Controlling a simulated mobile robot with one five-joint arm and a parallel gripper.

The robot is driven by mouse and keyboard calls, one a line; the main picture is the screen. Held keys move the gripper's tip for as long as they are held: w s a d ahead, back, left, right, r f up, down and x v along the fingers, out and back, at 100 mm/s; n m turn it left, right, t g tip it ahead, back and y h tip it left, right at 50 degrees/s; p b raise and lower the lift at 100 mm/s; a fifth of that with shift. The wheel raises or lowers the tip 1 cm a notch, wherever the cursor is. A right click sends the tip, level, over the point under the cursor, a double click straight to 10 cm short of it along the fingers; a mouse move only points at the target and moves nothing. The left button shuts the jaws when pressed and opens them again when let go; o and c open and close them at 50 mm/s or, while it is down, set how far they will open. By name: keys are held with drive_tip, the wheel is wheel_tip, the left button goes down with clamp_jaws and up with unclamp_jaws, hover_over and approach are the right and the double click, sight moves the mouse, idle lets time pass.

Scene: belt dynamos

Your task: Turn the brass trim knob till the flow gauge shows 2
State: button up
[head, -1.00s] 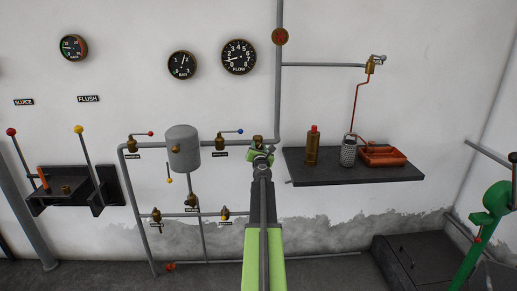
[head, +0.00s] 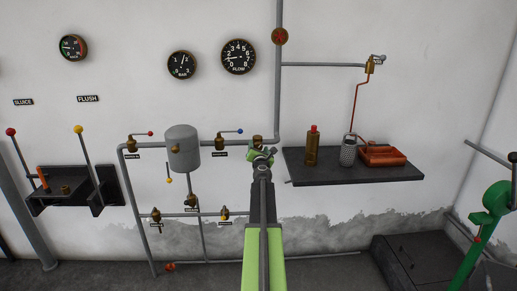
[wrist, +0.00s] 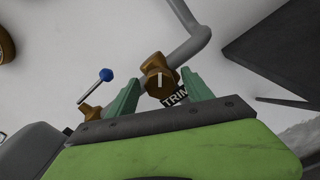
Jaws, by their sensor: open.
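The brass trim knob (wrist: 160,77) has a white pointer line, nearly upright in the wrist view, and a TRIM label (wrist: 175,97) beside it. My gripper (wrist: 160,88) is open, its two green fingers on either side of the knob, with gaps visible. Whether they touch it cannot be told. In the head view my gripper (head: 262,154) is at the brass fitting (head: 258,141) on the pipe, partly hiding it. The flow gauge (head: 238,57) is on the wall above; its needle points left, near the low end, roughly 1, too small to read exactly.
A blue-tipped lever valve (head: 220,143) is left of my gripper, with a grey tank (head: 183,148) beyond. A dark shelf (head: 400,174) with a brass bottle (head: 312,146) and red tray (head: 383,155) is close on the right. A vertical pipe (head: 278,90) rises behind.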

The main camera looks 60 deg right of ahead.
drive_tip(key=v, duration=1.7)
drive_tip(key=shift+w, duration=0.1)
